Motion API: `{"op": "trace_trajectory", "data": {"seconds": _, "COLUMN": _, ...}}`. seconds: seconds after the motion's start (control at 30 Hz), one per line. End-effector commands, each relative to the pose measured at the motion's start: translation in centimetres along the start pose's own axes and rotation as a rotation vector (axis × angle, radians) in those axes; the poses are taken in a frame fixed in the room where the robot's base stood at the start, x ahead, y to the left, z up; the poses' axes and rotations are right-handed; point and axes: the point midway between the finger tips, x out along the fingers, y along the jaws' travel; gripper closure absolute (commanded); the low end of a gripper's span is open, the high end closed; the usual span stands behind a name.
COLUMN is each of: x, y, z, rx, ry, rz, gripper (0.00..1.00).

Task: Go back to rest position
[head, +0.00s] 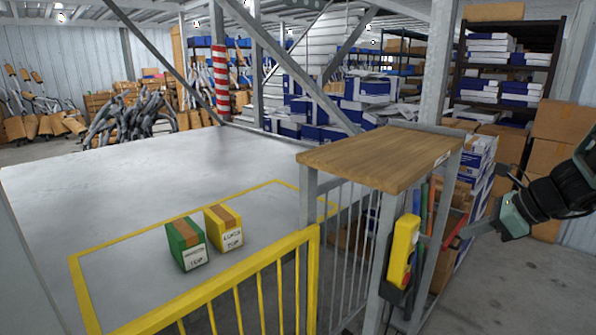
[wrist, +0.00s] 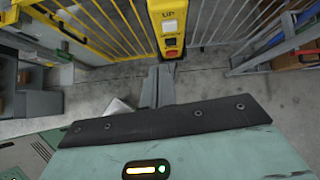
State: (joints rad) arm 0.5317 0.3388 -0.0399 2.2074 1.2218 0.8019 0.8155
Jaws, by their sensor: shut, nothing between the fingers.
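My arm reaches in from the right edge of the head view. My gripper (head: 470,231) is to the right of the wooden-topped stand and apart from the yellow control box (head: 403,252) on its post. In the wrist view the fingers of my gripper (wrist: 158,82) are together and empty, pointing toward the same yellow control box (wrist: 170,25). That box shows the word UP, a white button and a red button. A gap of floor shows between fingertips and box.
A wooden-topped stand (head: 385,157) and a yellow railing (head: 222,292) are in front. Green (head: 186,246) and yellow (head: 224,227) boxes stand on the grey platform (head: 110,190) inside a yellow outline. Shelves (head: 505,70) stand behind. Floor at lower right is clear.

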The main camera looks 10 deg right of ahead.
Motion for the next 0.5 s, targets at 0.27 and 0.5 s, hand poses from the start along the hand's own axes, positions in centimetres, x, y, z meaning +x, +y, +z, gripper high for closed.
{"op": "trace_trajectory", "data": {"seconds": 0.27, "x": 6.0, "y": 16.4, "z": 4.2, "rx": -0.821, "ry": 0.085, "rz": 0.383, "gripper": 1.00}}
{"op": "trace_trajectory", "data": {"seconds": 0.5, "x": 6.4, "y": 31.9, "z": 1.8, "rx": -1.870, "ry": 0.066, "rz": 0.786, "gripper": 1.00}}
